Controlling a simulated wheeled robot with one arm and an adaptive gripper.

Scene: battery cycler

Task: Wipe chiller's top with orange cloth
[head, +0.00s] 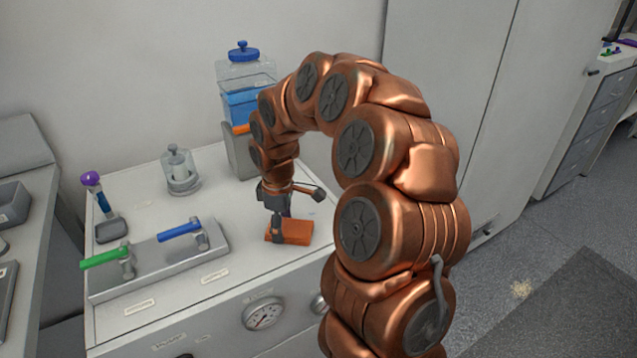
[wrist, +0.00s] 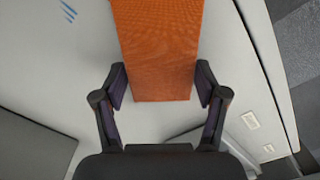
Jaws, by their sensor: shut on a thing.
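The orange cloth (head: 296,232) is a folded rectangular pad lying on or just above the chiller's white top (head: 165,225), near its front right. My gripper (head: 277,228) comes down on the cloth from above and is shut on it. In the wrist view the cloth (wrist: 158,50) lies between the two dark fingers (wrist: 160,88) and stretches away from them. Blue streaks (wrist: 68,10) mark the white top at the upper left of the wrist view. My arm hides part of the top's right side in the head view.
On the chiller top stand a valve panel with a green handle (head: 105,258) and a blue handle (head: 181,231), a glass jar (head: 181,172), a purple-knobbed tool (head: 100,200) and a blue-liquid bottle (head: 248,100) at the back. A gauge (head: 263,314) is on the front. Tall grey cabinets (head: 480,100) stand right.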

